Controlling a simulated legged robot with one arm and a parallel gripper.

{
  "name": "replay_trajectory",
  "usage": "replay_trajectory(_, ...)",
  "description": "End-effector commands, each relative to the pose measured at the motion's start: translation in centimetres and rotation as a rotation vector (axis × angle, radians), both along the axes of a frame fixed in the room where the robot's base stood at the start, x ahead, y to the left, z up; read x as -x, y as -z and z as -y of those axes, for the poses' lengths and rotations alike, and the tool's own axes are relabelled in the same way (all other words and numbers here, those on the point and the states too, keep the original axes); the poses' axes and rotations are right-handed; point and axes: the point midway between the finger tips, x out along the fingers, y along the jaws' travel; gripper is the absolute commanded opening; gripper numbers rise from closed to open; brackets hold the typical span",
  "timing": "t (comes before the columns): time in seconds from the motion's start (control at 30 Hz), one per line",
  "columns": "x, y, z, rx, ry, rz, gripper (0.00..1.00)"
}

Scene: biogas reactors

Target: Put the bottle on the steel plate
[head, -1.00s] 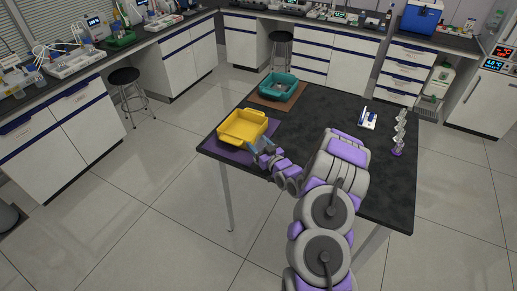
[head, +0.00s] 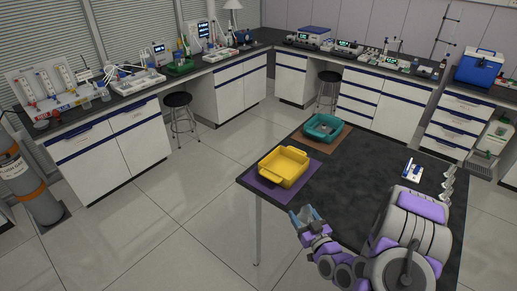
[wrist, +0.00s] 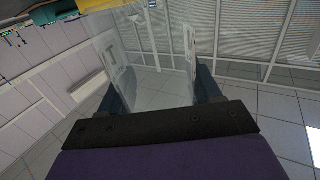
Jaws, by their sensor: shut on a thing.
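My gripper (head: 305,216) is in front of the near left edge of the dark table (head: 385,180), apart from the yellow tray (head: 287,165). In the wrist view its two fingers (wrist: 155,82) are shut on a clear, see-through thing, which I take for the bottle (wrist: 153,65). Its outline is faint, with pale markings along the sides. In the head view only a bluish glassy patch shows at the fingers. I cannot make out the steel plate for certain in either view.
The yellow tray sits on a purple mat (head: 262,193), and a green tray (head: 325,128) stands behind it. A small white rack (head: 412,170) is at the table's right. Benches with instruments line the walls. A stool (head: 180,112) and gas cylinder (head: 30,190) stand left. Open floor lies between.

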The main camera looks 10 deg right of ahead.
Motion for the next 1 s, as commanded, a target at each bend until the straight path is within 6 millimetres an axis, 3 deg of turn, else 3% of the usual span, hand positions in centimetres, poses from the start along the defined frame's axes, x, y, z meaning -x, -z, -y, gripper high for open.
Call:
replay_trajectory(0.17, -0.5, -0.2, 0.0, 0.002, -0.001, 0.002, 0.22)
replay_trajectory(0.37, -4.1, -1.9, -0.4, 0.002, 0.000, 0.005, 0.22)
replay_trajectory(0.7, -12.7, -9.4, -2.6, -0.001, 0.061, 0.008, 0.22)
replay_trajectory(1.0, -17.6, -18.3, -7.1, -0.004, 0.122, 0.008, 0.22)
